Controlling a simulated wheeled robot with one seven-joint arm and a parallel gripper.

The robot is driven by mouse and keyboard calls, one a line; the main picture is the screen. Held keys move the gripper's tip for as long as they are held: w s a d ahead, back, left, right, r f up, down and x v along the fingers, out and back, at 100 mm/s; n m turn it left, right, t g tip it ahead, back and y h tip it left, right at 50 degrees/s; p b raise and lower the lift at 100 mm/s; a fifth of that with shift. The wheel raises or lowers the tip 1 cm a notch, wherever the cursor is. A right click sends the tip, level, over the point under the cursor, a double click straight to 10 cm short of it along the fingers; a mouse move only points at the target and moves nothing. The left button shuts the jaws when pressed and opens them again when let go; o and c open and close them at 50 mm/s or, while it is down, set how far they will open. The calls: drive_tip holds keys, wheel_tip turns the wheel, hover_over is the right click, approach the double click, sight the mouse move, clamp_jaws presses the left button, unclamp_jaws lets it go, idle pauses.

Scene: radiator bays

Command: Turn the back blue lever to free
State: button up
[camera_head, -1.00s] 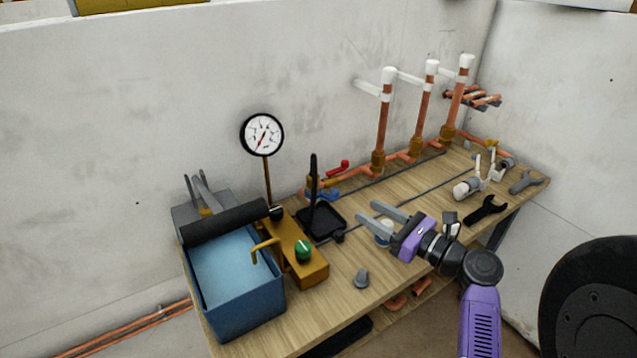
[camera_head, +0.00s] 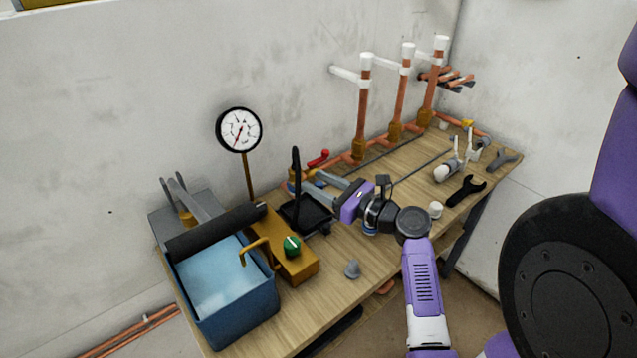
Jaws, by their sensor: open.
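The back blue lever (camera_head: 292,187) is on the pipe line at the back of the bench, below the red lever (camera_head: 318,158). Only a small blue part shows at its left end; the rest is hidden by my gripper and the black stand. My gripper (camera_head: 311,181) is open, its two grey fingers pointing left and back toward the lever, with the tips close to it. I cannot tell whether the fingers touch the lever or lie on either side of it.
A black upright stand and tray (camera_head: 303,213) stands just left of my gripper. The brass pump block (camera_head: 295,268), blue tank (camera_head: 235,312) and gauge (camera_head: 240,130) are further left. Copper risers (camera_head: 361,115) stand behind on the right. Wrenches (camera_head: 467,190) lie at right.

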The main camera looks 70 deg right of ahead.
drive_tip(key=shift+c, duration=0.4)
clamp_jaws()
idle(1.1)
